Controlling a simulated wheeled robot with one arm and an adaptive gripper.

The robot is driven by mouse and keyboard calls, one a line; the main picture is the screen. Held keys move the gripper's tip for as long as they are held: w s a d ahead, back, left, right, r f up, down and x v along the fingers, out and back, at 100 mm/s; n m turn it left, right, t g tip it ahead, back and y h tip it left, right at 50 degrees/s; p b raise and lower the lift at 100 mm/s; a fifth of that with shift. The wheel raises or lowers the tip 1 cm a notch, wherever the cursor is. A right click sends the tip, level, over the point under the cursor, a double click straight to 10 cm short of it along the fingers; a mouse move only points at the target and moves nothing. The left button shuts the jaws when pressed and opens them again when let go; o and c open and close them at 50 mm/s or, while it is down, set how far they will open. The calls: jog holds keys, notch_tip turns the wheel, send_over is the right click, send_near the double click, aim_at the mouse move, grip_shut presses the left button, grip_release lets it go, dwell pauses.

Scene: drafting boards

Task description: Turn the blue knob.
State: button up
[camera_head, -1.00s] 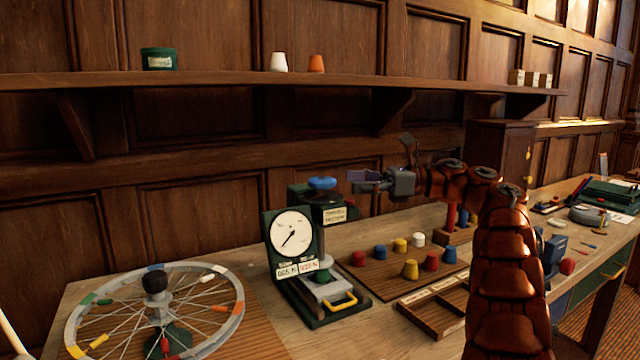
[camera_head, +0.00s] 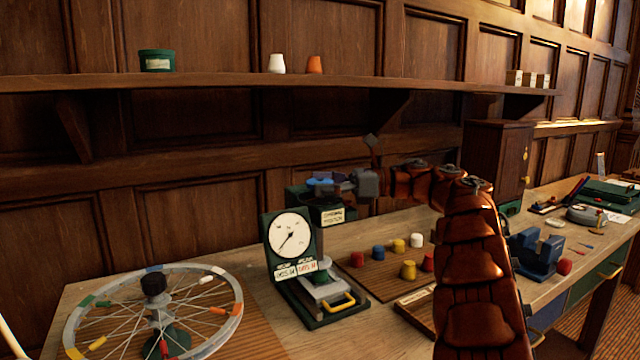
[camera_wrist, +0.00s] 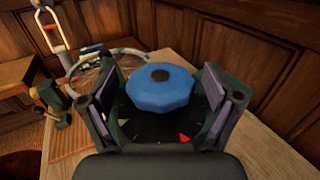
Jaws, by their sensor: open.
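The blue knob (camera_head: 322,182) sits on top of a green box-shaped device (camera_head: 326,214) behind the white dial gauge. In the wrist view the blue knob (camera_wrist: 159,88) is a faceted disc with a brown centre, above a dark dial plate with a red mark (camera_wrist: 184,138). My gripper (camera_head: 325,181) reaches in from the right at the knob's height and partly hides it. In the wrist view my gripper (camera_wrist: 160,98) is open, with one finger on each side of the knob. Small gaps seem to show between the fingers and the knob.
The dial gauge (camera_head: 291,234) on its green stand is just in front of the device. A spoked wheel (camera_head: 232,318) lies left. Several coloured pegs and a wooden tray (camera_head: 417,312) are right. A shelf (camera_head: 220,82) runs above; the wall is close behind.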

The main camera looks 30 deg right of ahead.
jog(key=c, duration=1.1)
jog(key=shift+c, duration=0.2)
jog(key=b, duration=0.2)
jog(key=shift+f+m+t+b, duration=0.3)
jog(key=shift+t+b, duration=0.1)
